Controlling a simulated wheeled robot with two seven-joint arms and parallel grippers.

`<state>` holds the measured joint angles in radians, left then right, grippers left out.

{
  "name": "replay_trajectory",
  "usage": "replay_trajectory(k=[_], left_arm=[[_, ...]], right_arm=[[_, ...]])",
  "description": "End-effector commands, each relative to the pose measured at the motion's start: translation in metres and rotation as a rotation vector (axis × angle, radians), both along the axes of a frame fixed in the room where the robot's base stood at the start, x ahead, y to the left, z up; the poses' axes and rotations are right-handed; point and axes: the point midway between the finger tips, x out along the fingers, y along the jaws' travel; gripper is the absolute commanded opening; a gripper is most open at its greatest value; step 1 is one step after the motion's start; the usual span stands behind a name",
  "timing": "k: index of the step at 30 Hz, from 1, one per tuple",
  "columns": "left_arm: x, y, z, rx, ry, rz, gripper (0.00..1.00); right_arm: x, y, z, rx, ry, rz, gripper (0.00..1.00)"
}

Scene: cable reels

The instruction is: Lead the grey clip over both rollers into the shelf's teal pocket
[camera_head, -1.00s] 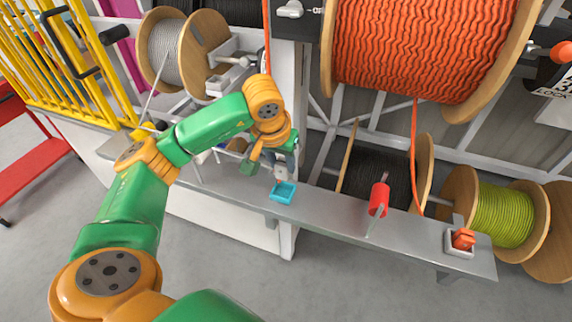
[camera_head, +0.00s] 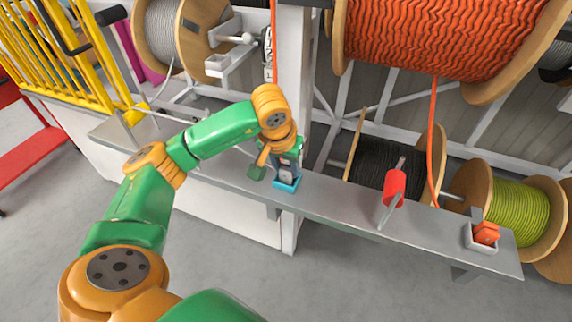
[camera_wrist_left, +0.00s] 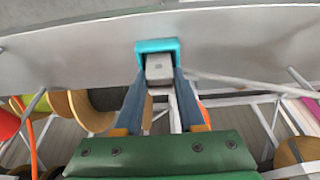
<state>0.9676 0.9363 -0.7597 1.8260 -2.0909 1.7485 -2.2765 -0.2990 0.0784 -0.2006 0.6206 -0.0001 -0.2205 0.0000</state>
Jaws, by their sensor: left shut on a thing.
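The grey clip (camera_wrist_left: 159,68) is between the fingers of my left gripper (camera_wrist_left: 160,82) in the left wrist view. Its far end is inside the outline of the teal pocket (camera_wrist_left: 155,45); how deep it sits I cannot tell. In the head view my left gripper (camera_head: 288,170) points down, right over the teal pocket (camera_head: 286,185) on the grey shelf (camera_head: 335,200). A pale cord (camera_wrist_left: 250,83) runs off to the right of the clip in the wrist view. The grey cord's rollers are not clearly seen, partly behind my arm. My right gripper is not in view.
A grey-cord reel (camera_head: 160,32) hangs at upper left, a large orange reel (camera_head: 430,40) at upper right. A red roller (camera_head: 395,188) and a white pocket with an orange clip (camera_head: 486,233) stand farther right on the shelf. A yellow barrier (camera_head: 55,60) is at left.

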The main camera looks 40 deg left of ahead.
Motion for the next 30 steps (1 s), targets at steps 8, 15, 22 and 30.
replay_trajectory(k=[8,15,22,30], left_arm=[[0.0,0.0,-0.002,0.0,0.0,0.0,0.0],[0.0,0.0,-0.002,0.0,0.0,0.0,0.74],[-0.001,0.0,0.003,0.0,-0.003,0.0,0.74],[-0.016,-0.004,0.055,-0.001,-0.005,-0.001,0.74]], right_arm=[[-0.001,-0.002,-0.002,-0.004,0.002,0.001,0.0],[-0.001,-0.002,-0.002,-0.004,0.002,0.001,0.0],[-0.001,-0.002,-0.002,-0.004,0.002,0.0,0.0],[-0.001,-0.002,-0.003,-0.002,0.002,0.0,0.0]])
